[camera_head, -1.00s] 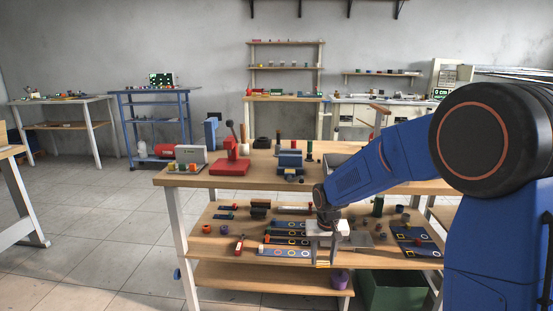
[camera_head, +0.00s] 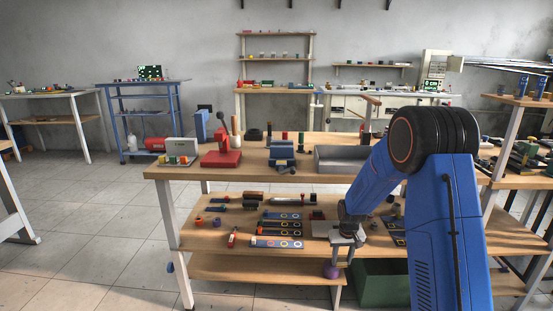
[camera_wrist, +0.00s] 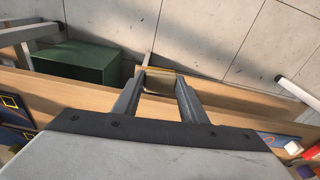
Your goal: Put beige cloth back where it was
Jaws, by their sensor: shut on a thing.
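My gripper (camera_head: 348,252) hangs at the front right edge of the bench's middle shelf, pointing down. In the wrist view my gripper (camera_wrist: 160,88) has its two grey fingers closed on a small beige thing (camera_wrist: 159,83), which appears to be the beige cloth. Only a small part of it shows between the fingertips. In the head view the held cloth is too small to make out.
The middle shelf (camera_head: 212,240) holds dark strips with rings (camera_head: 282,228) left of my gripper. A green bin (camera_head: 380,287) stands below on the right. A grey tray (camera_head: 340,160) lies on the bench top.

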